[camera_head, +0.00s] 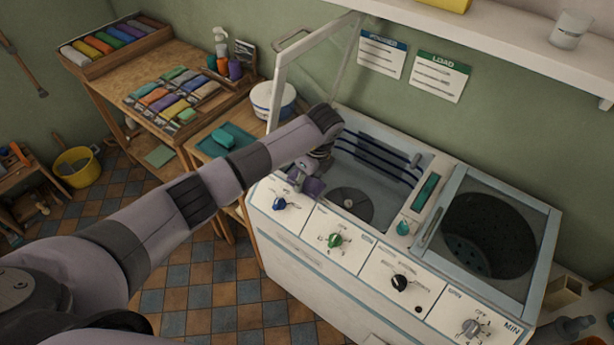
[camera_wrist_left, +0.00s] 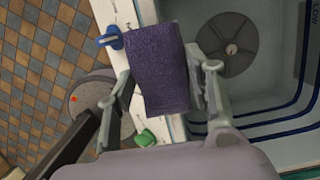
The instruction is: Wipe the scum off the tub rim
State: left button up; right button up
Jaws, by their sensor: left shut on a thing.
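The tub (camera_head: 385,190) is the open left basin of a white twin-tub washer, with blue lines along its inner wall and a dark round disc (camera_head: 350,203) at its bottom. Its pale rim also shows in the wrist view (camera_wrist_left: 148,12). My left gripper (camera_head: 312,178) reaches over the front left part of the rim. It is shut on a purple cloth-like pad (camera_wrist_left: 160,70), which it holds over the rim between both fingers; I cannot tell whether the pad touches it. I cannot make out scum on the rim. My right gripper is not in view.
A blue knob (camera_head: 279,203) and a green knob (camera_head: 335,240) stand on the front panel near the pad. The raised glass lid (camera_head: 280,85) stands behind my left forearm. The spin drum (camera_head: 490,235) is open at the right. A table with folded cloths (camera_head: 175,95) stands at the left.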

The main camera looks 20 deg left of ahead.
pick_arm(q)
jog(key=shift+f+b, duration=0.5)
jog(key=shift+f, duration=0.05)
dwell(0.9)
